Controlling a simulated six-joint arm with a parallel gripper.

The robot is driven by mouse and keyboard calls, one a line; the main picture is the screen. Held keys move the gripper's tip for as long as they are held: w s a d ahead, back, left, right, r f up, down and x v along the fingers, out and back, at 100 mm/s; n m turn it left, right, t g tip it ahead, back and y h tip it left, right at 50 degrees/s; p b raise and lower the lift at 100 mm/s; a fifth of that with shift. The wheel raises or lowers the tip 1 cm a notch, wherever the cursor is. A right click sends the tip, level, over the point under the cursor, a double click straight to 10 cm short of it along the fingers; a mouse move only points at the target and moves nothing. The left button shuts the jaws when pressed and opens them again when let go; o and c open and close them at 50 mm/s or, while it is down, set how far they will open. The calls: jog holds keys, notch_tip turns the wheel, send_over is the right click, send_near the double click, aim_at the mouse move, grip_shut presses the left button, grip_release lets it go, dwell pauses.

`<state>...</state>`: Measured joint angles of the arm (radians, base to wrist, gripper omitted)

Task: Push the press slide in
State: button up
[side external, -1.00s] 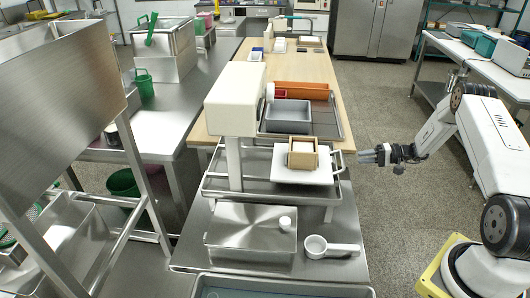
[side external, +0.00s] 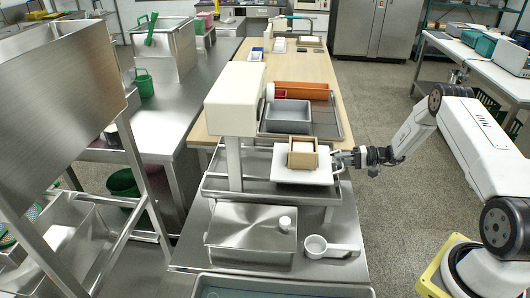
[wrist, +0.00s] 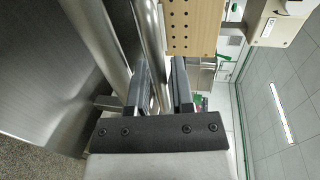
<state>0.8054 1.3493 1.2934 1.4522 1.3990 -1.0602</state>
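The press slide is a flat pale plate (side external: 300,175) that sticks out to the right from under the white press head (side external: 235,98). A small wooden box (side external: 303,153) with a white filling stands on it; its perforated side shows in the wrist view (wrist: 192,28). The slide's handle is at the plate's right edge, largely covered by my gripper (side external: 343,158). In the wrist view my gripper's two dark fingers (wrist: 161,85) are apart, with a metallic bar (wrist: 150,35) running between them. I cannot tell whether they touch it.
A steel tray frame (side external: 215,187) lies under the slide. A grey tray (side external: 288,114) is behind.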

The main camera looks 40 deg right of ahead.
jog(key=shift+c, duration=0.2)
grip_shut()
dwell(1.2)
